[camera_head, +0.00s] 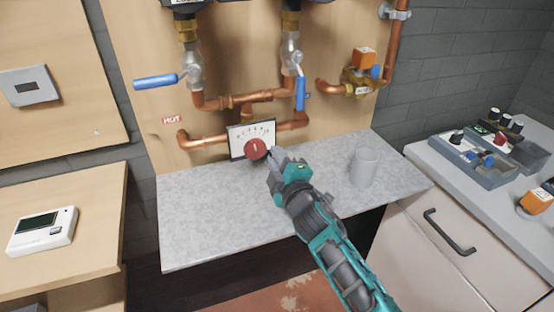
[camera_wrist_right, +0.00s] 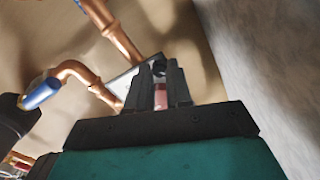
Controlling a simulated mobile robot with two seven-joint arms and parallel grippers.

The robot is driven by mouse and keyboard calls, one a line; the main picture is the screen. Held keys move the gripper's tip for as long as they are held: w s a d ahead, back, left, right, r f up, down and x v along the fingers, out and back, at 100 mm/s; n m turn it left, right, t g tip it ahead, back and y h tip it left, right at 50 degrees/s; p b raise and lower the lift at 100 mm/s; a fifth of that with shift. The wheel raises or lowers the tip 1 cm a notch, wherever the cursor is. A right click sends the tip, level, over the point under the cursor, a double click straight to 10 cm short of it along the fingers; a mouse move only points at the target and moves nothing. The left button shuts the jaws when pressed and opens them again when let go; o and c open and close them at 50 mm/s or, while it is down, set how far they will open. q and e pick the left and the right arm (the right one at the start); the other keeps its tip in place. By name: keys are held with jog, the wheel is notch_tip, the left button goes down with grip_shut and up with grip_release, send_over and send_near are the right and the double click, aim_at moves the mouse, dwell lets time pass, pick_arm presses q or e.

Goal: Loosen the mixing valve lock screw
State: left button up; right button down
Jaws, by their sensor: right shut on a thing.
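The mixing valve has a white dial plate (camera_head: 238,140) and a round red knob (camera_head: 256,149), mounted on copper pipes just above the grey worktop. My right gripper (camera_head: 272,158) reaches up to the right side of the red knob. In the right wrist view its fingers (camera_wrist_right: 160,85) are closed around a small dark round piece (camera_wrist_right: 159,68), apparently the lock screw, and red shows between them. The fingers hide most of the screw, so its turn cannot be seen. The dial plate also shows behind the fingers (camera_wrist_right: 123,82). My left gripper is not in view.
Blue valve levers (camera_head: 157,81) and copper pipes (camera_head: 270,107) are above the dial. A grey parts tray (camera_head: 478,165) is on the right counter. The worktop's left side is free.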

jog(key=n, duration=0.4)
jog(key=c, duration=1)
grip_release()
jog(key=shift+c, duration=0.2)
jog(key=p+v, duration=0.1)
jog(key=v, duration=1.2)
